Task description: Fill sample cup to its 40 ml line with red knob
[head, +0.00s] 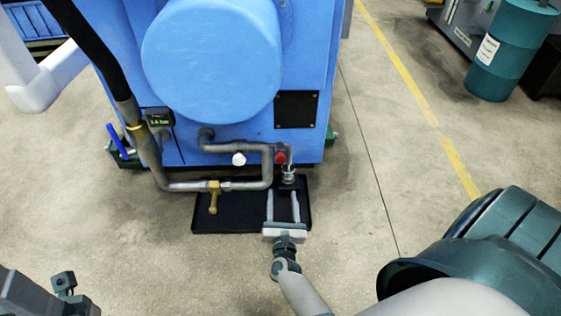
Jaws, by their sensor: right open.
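The red knob (280,157) is on the grey pipework at the front of the blue machine, at the right end of the pipe run. A small clear or metallic piece, which looks like the sample cup (288,174), is just below and right of it, over the black tray. Its fill level and 40 ml line are too small to read. My right gripper (282,194) is open over the tray, its two fingers pointing toward the machine, with nothing visible between them. The fingertips are a little in front of the cup.
A white knob (239,159) is left of the red one. A brass valve (214,195) hangs from the lower pipe over the black tray (235,212). A small display (159,120) is further left. A teal drum (511,50) stands back right. Floor around the tray is clear.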

